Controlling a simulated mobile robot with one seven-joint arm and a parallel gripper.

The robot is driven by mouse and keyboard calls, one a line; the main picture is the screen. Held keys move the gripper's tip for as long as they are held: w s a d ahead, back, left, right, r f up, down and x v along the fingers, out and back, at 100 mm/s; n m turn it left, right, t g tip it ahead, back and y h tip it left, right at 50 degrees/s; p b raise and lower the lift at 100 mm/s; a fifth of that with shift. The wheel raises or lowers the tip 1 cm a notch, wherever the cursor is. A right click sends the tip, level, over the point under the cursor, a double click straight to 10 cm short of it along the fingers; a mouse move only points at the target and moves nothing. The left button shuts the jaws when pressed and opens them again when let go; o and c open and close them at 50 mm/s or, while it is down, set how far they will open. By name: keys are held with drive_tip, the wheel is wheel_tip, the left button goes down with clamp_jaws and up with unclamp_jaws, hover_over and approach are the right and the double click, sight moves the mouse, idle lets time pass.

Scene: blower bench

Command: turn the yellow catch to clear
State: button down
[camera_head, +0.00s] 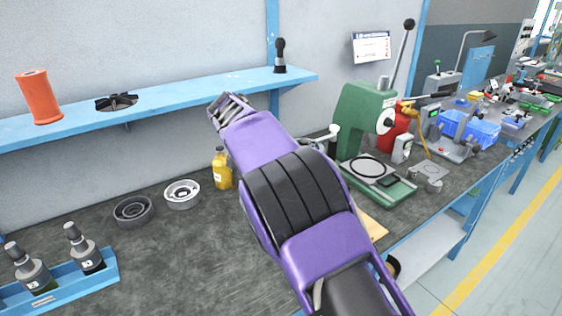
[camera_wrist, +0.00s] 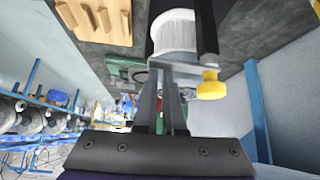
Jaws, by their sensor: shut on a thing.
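A yellow knob-like piece, which looks like the catch (camera_wrist: 211,85), shows in the wrist view just right of my fingers. It sits at the end of a black post (camera_wrist: 207,30). My gripper (camera_wrist: 172,72) is shut on a narrow grey bar (camera_wrist: 190,69) beside it, below a white ribbed cylinder (camera_wrist: 175,35). The bar reaches toward the yellow piece; I cannot tell whether they are joined.
A green press (camera_head: 362,115) with a long lever stands right of my arm. A yellow bottle (camera_head: 221,170) and two round housings (camera_head: 182,194) stand left of it. A blue shelf (camera_head: 190,98) runs along the wall.

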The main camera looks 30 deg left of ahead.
drive_tip(key=p+v, duration=0.2)
drive_tip(key=v, duration=1.5)
drive_tip(key=shift+r, duration=0.25)
